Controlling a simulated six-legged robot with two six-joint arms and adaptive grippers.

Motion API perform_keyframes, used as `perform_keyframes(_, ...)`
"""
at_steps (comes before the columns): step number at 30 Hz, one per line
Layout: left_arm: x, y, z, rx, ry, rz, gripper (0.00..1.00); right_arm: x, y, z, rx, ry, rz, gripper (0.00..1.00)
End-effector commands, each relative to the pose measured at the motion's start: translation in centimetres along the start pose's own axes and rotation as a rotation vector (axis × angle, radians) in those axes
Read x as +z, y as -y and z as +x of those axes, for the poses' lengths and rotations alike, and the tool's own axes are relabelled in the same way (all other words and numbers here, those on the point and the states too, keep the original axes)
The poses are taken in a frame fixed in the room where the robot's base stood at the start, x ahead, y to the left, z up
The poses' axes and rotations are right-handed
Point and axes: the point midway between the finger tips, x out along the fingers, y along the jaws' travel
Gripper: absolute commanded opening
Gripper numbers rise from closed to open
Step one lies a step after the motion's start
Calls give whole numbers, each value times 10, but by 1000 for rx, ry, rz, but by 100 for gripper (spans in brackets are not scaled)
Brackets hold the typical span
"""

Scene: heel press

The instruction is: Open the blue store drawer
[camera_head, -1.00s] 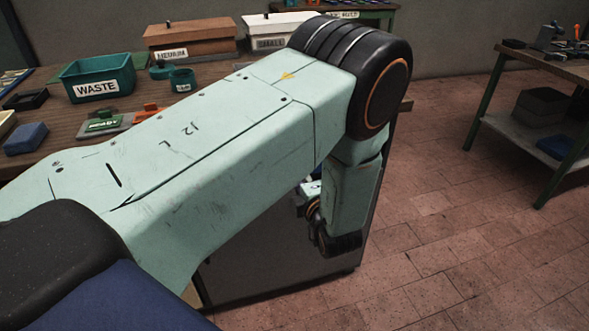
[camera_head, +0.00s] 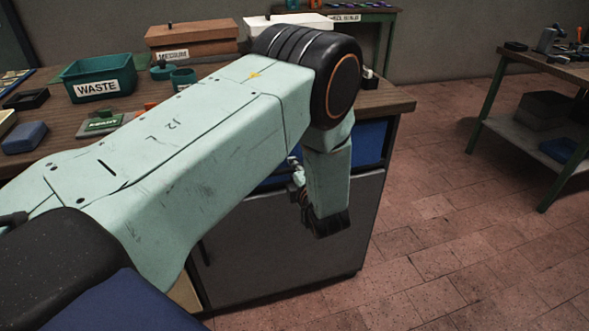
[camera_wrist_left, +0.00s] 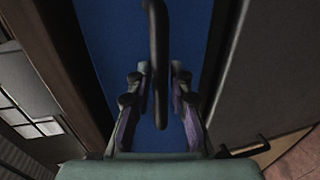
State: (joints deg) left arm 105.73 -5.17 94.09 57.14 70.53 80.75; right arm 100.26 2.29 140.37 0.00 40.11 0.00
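The blue store drawer (camera_head: 369,142) is in the bench front, below the bench top. Its blue front shows right of my left wrist in the head view, and no gap at its edge can be made out. In the left wrist view the blue front (camera_wrist_left: 110,40) fills the middle, with a dark bar handle (camera_wrist_left: 158,45) across it. My left gripper (camera_wrist_left: 160,72) is open, with the lower part of the handle between its two fingers. Contact cannot be told. In the head view my left arm hides most of the drawer and the handle. My right gripper is not in view.
The wooden bench top (camera_head: 385,100) carries a green WASTE bin (camera_head: 98,76), a brown box (camera_head: 192,42) and a blue block (camera_head: 24,137). A grey cabinet panel (camera_head: 290,245) lies below the drawer. The brick floor (camera_head: 450,220) to the right is clear. Another table (camera_head: 560,68) stands at far right.

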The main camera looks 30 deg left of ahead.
Motion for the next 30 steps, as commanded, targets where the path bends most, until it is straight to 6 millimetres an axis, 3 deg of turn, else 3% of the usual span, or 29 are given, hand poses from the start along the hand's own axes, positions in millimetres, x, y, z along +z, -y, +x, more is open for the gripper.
perform_keyframes(6,0,0,0,0,0,0,0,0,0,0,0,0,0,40)
perform_keyframes(30,1,0,0,1,2,0,0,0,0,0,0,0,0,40)
